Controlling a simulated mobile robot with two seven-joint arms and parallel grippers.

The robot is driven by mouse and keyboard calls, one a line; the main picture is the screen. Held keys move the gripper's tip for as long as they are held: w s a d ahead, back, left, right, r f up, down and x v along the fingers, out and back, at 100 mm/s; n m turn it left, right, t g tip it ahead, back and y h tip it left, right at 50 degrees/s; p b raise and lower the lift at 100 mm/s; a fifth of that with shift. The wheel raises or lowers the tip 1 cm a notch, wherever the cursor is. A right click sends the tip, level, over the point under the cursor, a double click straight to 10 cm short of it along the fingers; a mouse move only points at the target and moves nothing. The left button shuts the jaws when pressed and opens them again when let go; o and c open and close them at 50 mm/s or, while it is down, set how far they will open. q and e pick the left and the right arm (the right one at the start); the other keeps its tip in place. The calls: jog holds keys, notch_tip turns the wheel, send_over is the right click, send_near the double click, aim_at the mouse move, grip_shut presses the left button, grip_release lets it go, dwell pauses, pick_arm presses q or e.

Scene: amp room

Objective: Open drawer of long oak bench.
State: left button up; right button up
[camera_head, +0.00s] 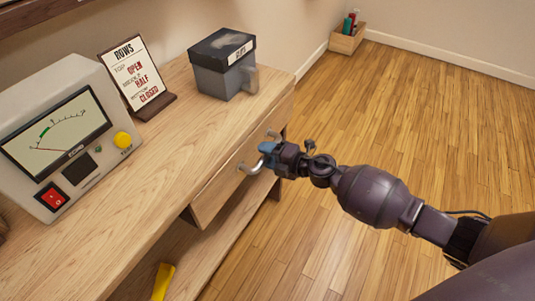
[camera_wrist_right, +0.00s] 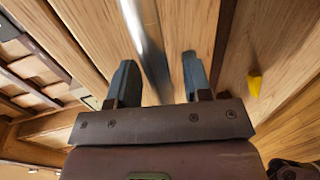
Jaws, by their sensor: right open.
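The long oak bench (camera_head: 150,180) runs along the wall in the head view, with a wooden drawer front (camera_head: 217,190) under its top. The drawer looks shut. A silver bar handle (camera_head: 251,168) stands out from the drawer front; its middle is hidden by my right gripper (camera_head: 266,151). In the right wrist view the bar handle (camera_wrist_right: 146,40) passes between the two open fingers of my right gripper (camera_wrist_right: 158,78). I cannot tell whether either finger touches it. My left gripper is in no view.
On the bench stand a meter box (camera_head: 90,100), a sign (camera_head: 132,72) and a dark grey box (camera_head: 222,65). A yellow thing (camera_head: 162,281) lies below the top. The wooden floor (camera_head: 420,110) right of the bench is clear. A small crate (camera_head: 346,40) stands by the wall.

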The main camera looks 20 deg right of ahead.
jog(key=shift+c, duration=0.3)
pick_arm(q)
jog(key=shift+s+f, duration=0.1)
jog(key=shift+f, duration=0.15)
pick_arm(e)
grip_shut()
pick_arm(q)
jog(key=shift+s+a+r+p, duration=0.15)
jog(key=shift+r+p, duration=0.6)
jog(key=shift+p, duration=0.4)
pick_arm(e)
jog(key=f+v, duration=0.2)
jog(key=v, duration=1)
jog(key=f+v, duration=0.2)
jog(key=v, duration=1.1)
jog(key=shift+s+d+f, duration=0.3)
jog(key=shift+s+f, duration=0.05)
jog(key=shift+s, duration=0.15)
jog(key=shift+o, duration=0.3)
grip_release()
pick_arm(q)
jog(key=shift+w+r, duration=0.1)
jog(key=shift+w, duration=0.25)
